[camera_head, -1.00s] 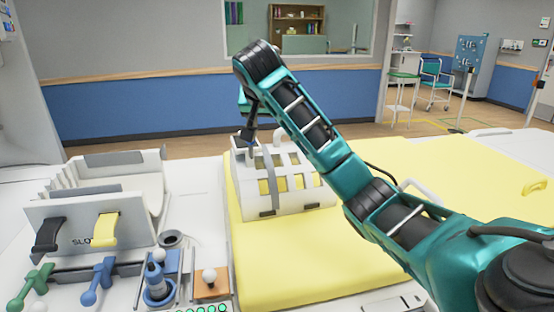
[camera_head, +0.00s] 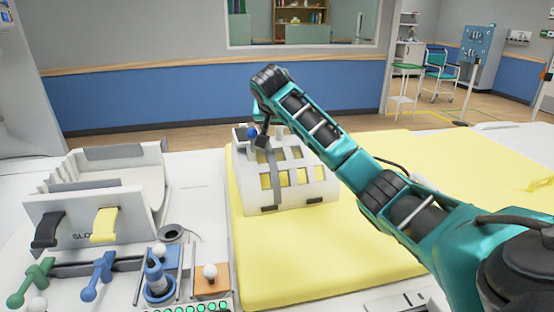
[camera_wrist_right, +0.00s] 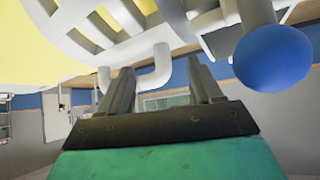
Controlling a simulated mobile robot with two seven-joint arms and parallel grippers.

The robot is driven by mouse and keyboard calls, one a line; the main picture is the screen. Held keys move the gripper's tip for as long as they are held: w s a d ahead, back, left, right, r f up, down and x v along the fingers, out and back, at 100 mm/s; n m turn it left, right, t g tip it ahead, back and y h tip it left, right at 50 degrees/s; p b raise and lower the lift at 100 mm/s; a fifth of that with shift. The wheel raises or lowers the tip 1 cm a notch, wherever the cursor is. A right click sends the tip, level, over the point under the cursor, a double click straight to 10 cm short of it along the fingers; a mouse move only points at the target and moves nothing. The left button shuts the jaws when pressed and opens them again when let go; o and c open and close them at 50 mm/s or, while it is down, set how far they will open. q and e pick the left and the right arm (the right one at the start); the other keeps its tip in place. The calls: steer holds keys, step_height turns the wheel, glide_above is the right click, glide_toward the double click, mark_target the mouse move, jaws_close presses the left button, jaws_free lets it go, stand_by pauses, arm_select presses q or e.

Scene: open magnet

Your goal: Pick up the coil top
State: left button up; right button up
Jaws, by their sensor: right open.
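The white, slotted, arched coil top (camera_head: 318,178) lies on the yellow mat in the head view. It also fills the upper part of the right wrist view (camera_wrist_right: 180,18). A white bent handle (camera_wrist_right: 155,75) on it shows near and partly between my fingertips. A blue ball (camera_head: 251,132) is at the coil's far left corner; it looks large at the right of the wrist view (camera_wrist_right: 273,58). My right gripper (camera_head: 262,142) is open and empty beside the ball, at the coil's far end. Whether it touches the handle I cannot tell. My left gripper is not in view.
The yellow mat (camera_head: 300,255) is bare in front of the coil. A white slotted holder (camera_head: 75,215) with black and yellow straps stands left.

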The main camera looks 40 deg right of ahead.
mark_target(281, 131)
steer(key=x, duration=0.3)
steer(key=shift+d+f, duration=0.1)
steer(key=shift+d, duration=0.15)
jaws_close()
stand_by(0.4)
stand_by(0.7)
